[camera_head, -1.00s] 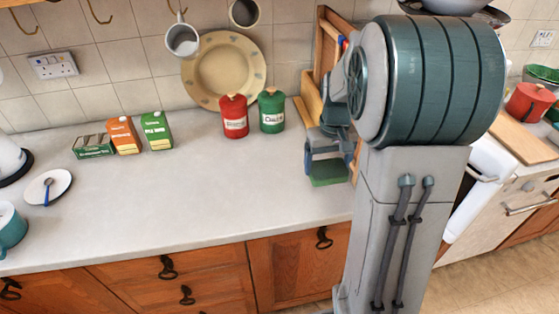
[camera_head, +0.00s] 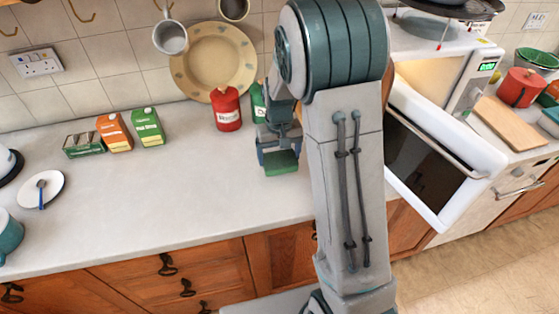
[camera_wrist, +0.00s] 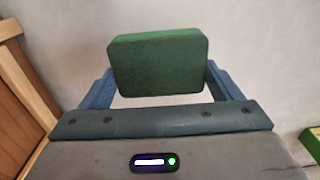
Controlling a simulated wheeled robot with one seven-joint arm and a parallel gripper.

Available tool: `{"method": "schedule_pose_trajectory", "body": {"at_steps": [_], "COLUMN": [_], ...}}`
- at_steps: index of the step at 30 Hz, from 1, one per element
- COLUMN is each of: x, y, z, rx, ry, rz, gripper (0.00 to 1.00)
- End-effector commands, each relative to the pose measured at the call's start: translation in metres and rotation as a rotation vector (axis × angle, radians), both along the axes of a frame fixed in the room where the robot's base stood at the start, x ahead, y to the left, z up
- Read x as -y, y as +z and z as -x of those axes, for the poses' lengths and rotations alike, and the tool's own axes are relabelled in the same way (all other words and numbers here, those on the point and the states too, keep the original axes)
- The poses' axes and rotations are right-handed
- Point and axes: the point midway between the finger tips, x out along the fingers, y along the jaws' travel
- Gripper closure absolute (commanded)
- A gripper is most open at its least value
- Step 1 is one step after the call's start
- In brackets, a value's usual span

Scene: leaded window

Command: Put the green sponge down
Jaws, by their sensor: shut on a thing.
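The green sponge (camera_head: 281,163) is a rounded block at the end of my arm, over the right part of the grey worktop (camera_head: 160,195). My gripper (camera_head: 279,150) is shut on it and points down. In the wrist view the sponge (camera_wrist: 160,63) sits between the two blue fingers of my gripper (camera_wrist: 158,82), with bare worktop beyond it. Whether its underside touches the worktop I cannot tell.
A red canister (camera_head: 226,109) and a partly hidden green canister (camera_head: 258,101) stand behind my gripper. Several cartons (camera_head: 147,127) stand at the back left. The worktop's middle is clear. An oven door (camera_head: 440,165) hangs open at right.

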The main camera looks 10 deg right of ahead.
Motion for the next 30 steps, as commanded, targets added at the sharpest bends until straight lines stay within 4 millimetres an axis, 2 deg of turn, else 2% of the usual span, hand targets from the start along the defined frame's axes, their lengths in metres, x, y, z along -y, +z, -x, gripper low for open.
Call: {"method": "schedule_pose_trajectory", "body": {"at_steps": [9,21,22,23,24,30], "x": [0.0,0.0,0.0,0.0,0.0,0.0], "y": [-0.037,-0.044,-0.044,-0.043,-0.043,-0.042], "z": [0.001,0.0,0.0,0.0,0.0,0.0], "rx": [-0.004,-0.001,-0.001,-0.001,-0.001,-0.001], "ry": [-0.001,-0.001,-0.001,-0.001,-0.001,-0.001], "rz": [0.0,0.0,0.0,0.0,0.0,0.0], "gripper": [0.39,0.39,0.13,0.04,0.0,0.0]}}
